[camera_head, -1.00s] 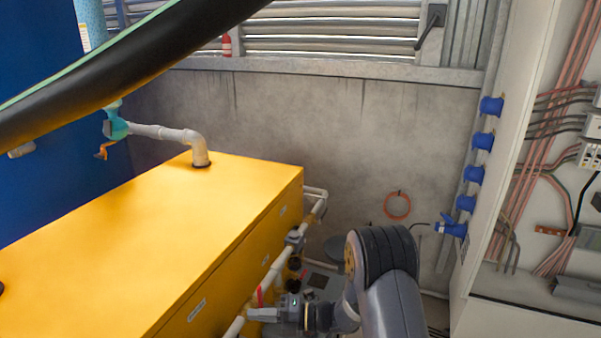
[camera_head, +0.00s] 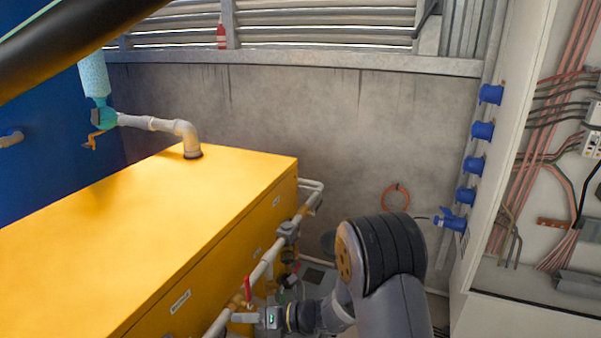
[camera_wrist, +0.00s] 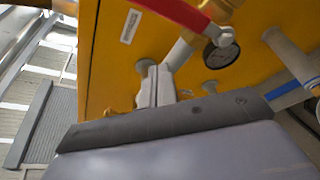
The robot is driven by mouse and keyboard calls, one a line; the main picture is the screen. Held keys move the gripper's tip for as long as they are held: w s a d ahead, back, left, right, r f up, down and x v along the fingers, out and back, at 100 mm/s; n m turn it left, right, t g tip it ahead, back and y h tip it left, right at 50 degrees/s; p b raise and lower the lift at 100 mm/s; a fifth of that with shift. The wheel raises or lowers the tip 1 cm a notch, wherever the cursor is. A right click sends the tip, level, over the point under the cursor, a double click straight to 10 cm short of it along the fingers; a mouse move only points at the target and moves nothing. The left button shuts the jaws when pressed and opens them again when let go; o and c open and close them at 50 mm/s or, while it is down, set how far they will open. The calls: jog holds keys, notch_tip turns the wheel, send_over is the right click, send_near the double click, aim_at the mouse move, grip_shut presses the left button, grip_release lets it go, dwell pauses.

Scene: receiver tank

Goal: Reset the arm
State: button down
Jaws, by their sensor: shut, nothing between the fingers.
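My arm reaches down the right side of the yellow tank in the head view. My gripper (camera_head: 243,318) is low beside the white pipe along the tank's side. In the wrist view my gripper (camera_wrist: 154,86) shows as two pale grey fingers pressed together, with nothing between them. The yellow tank (camera_wrist: 115,75) fills the wrist view behind them. A red lever (camera_wrist: 175,12) crosses the top of the wrist view, apart from the fingertips in the picture. It also shows in the head view (camera_head: 248,290), just above my gripper. I cannot tell the exact gap to the pipe.
The yellow tank (camera_head: 150,220) fills the left. A white pipe (camera_head: 262,268) with valves runs along its side. A round gauge (camera_wrist: 221,54) is near the lever. An open electrical cabinet (camera_head: 500,190) with blue sockets stands right. A concrete wall (camera_head: 300,120) closes the back.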

jog(key=f+n+b, duration=0.1)
jog(key=b, duration=0.1)
jog(key=f+n+t+h+b, duration=0.1)
jog(key=n+b, duration=0.1)
jog(key=s+f+n+t+b, duration=0.1)
jog(key=f+b, duration=0.1)
jog(key=shift+s+a+n+h+b, duration=0.1)
jog(key=shift+a+n+h+b, duration=0.1)
jog(key=shift+n+h+b, duration=0.15)
dwell(0.4)
